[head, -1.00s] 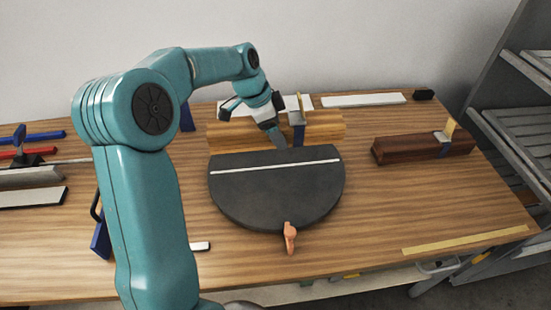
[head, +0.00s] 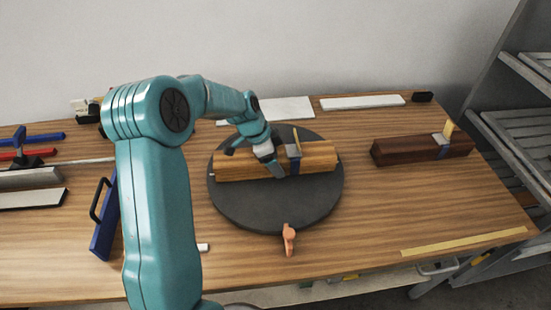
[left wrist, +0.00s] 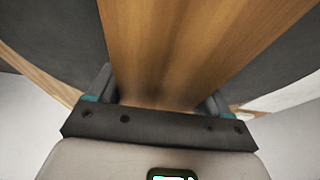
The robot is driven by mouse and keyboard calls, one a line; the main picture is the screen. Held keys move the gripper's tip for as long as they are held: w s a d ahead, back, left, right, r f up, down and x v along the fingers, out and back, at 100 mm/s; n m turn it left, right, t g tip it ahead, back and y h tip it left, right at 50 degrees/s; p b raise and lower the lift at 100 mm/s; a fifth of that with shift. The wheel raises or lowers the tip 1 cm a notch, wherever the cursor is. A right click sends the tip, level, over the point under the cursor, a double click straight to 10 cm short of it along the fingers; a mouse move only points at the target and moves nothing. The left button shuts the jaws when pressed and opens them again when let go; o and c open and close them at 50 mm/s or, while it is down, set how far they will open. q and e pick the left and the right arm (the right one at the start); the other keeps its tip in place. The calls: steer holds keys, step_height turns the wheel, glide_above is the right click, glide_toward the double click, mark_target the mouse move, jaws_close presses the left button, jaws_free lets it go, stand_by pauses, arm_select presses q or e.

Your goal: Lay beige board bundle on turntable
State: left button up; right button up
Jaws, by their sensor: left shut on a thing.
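The beige board bundle (head: 320,156) is a long light-wood block with a dark blue band and a tan tag near its middle. It lies across the dark grey round turntable (head: 270,212), over its upper half in the head view. My left gripper (head: 271,162) is shut on the bundle near its middle, left of the band. In the left wrist view the bundle (left wrist: 180,50) runs between the two fingers (left wrist: 160,92), with the dark turntable (left wrist: 55,35) behind it. Whether the bundle's underside touches the turntable is hard to tell. My right gripper is not in view.
A dark red-brown bundle (head: 405,149) with a similar band lies to the right. An orange clamp-like piece (head: 289,238) sits at the turntable's front edge. White strips (head: 362,101) lie at the back. A blue handled tool (head: 104,226) is at left.

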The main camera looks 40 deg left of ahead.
arm_select(q)
steer(key=shift+w+f, duration=0.1)
steer(key=o, duration=1.8)
steer(key=shift+o, duration=0.2)
steer(key=v, duration=1.2)
steer(key=shift+r, duration=0.25)
